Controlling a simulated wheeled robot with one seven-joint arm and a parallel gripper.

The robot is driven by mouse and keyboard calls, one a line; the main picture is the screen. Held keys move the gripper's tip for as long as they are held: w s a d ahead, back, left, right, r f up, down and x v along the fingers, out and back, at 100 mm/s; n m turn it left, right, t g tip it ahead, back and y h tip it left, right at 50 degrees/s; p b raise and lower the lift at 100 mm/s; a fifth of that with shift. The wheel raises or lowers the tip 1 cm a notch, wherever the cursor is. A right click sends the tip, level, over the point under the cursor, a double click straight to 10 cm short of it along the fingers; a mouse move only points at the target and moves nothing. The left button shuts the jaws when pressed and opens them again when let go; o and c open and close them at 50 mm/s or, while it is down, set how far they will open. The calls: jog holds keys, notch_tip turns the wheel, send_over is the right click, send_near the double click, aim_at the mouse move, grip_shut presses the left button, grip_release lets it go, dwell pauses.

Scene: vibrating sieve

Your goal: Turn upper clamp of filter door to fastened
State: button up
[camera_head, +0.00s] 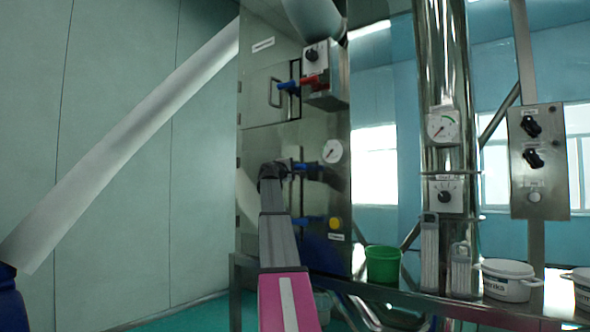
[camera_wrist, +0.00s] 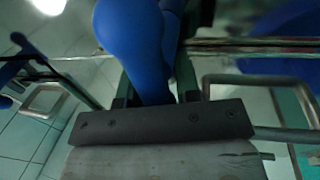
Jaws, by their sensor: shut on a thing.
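The stainless cabinet (camera_head: 292,135) stands in the middle of the head view. The upper clamp has a blue handle (camera_head: 314,169), which lies roughly level at the cabinet's front, partly hidden by my gripper (camera_head: 284,168). In the wrist view the blue handle (camera_wrist: 135,45) is large and close, and my gripper (camera_wrist: 155,88) is shut on it. A lower blue clamp handle (camera_head: 301,222) sits below, beside my arm. The lower door is mostly hidden behind my arm, so I cannot tell whether it sits flush.
A gauge (camera_head: 332,151) and a yellow knob (camera_head: 335,223) are at the right. A green bucket (camera_head: 382,265) and white tubs (camera_head: 507,280) stand on the bench.

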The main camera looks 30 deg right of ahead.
jog(key=shift+r, duration=0.25)
jog(key=o, duration=0.8)
jog(key=shift+s+a+f, duration=0.15)
jog(key=shift+a+f, duration=0.05)
jog(key=shift+a, duration=0.2)
jog(key=v, duration=1)
